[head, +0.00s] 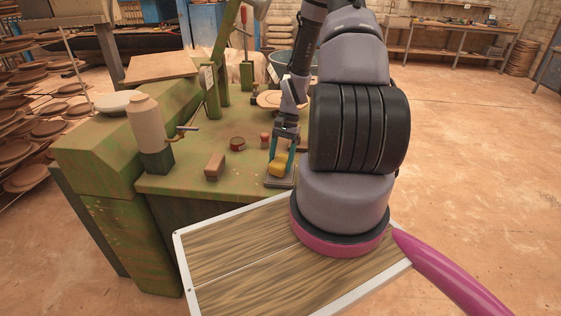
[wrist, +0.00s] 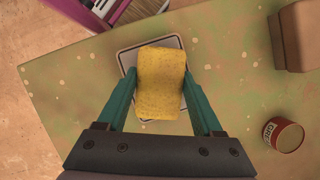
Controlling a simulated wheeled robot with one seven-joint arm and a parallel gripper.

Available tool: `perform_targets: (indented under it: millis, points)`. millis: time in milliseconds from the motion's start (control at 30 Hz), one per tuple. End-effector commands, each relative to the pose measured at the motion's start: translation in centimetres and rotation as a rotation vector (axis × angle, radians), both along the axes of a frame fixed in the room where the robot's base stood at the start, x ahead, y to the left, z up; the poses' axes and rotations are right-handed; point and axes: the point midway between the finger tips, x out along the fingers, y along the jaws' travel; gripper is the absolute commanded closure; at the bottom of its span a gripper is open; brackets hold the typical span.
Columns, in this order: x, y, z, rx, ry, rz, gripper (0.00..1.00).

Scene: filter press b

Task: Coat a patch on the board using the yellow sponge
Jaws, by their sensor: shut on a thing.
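The yellow sponge (head: 279,168) is between the two teal fingers of my gripper (head: 281,158), near the front edge of the green table. In the wrist view the sponge (wrist: 161,95) fills the gap between the fingers of my gripper (wrist: 160,76), which is shut on it. A small grey board with a pale border (wrist: 126,60) lies directly below the sponge; the sponge hides its middle. The board (head: 277,184) also shows in the head view. I cannot tell whether the sponge touches it. No coated patch shows on the visible part.
A small reddish item (head: 265,139) stands behind. A beige cylinder (head: 148,123) on a dark base stands at the far left. The table front is mostly clear.

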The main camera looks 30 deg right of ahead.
Motion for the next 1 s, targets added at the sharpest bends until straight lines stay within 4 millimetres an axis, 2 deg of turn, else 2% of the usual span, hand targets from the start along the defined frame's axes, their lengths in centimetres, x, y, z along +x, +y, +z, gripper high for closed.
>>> perform_targets:
  millis: [1000]
  points:
    - [0.01,0.01,-0.97,0.0,0.0,0.0,0.77]
